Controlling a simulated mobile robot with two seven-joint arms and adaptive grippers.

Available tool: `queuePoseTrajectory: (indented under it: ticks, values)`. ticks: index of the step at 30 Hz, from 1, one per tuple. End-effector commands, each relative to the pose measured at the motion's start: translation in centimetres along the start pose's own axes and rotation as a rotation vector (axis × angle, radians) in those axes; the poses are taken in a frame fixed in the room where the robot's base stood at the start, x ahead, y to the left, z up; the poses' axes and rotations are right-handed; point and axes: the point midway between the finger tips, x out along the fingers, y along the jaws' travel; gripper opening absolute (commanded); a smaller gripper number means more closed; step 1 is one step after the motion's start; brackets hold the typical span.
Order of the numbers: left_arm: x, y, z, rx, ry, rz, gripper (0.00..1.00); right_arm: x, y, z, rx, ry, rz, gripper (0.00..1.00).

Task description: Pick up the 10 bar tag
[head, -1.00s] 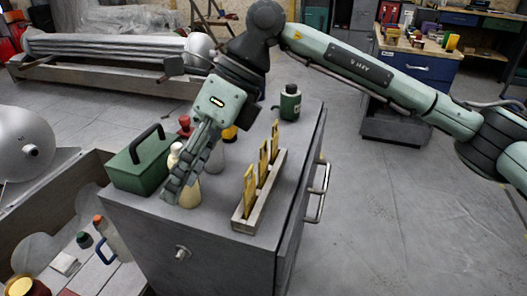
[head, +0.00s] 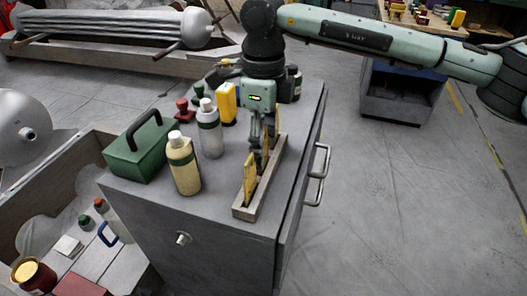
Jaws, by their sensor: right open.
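Yellow tags stand upright in a narrow wooden holder (head: 243,212) on top of the grey cabinet. The nearest yellow tag (head: 250,180) is clear of my gripper; the tags behind it are partly hidden by the fingers. I cannot read any markings, so I cannot tell which is the 10 bar tag. My right gripper (head: 262,150) points down over the middle of the holder, with its fingers open around or close beside a tag there; contact cannot be told. My left gripper is not in view.
Left of the holder stand a cream bottle (head: 184,165), a grey bottle (head: 210,132), a yellow object (head: 227,103) and a green box (head: 140,148). A dark bottle (head: 291,85) is behind the gripper. The cabinet's front top is clear.

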Motion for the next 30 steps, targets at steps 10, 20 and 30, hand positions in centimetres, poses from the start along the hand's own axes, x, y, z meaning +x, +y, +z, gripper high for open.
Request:
queuePoseTrajectory:
  ticks: [10, 20, 30]
  values:
    - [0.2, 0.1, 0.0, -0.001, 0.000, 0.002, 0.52, 0.9, 0.0, 0.0, 0.000, -0.001, 0.000, 0.43]
    - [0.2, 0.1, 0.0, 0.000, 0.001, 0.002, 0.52, 0.8, 0.0, 0.0, 0.000, -0.001, 0.000, 0.24]
    - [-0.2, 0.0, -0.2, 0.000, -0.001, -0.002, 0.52, -3.5, -0.1, 0.1, -0.001, -0.004, -0.004, 0.24]
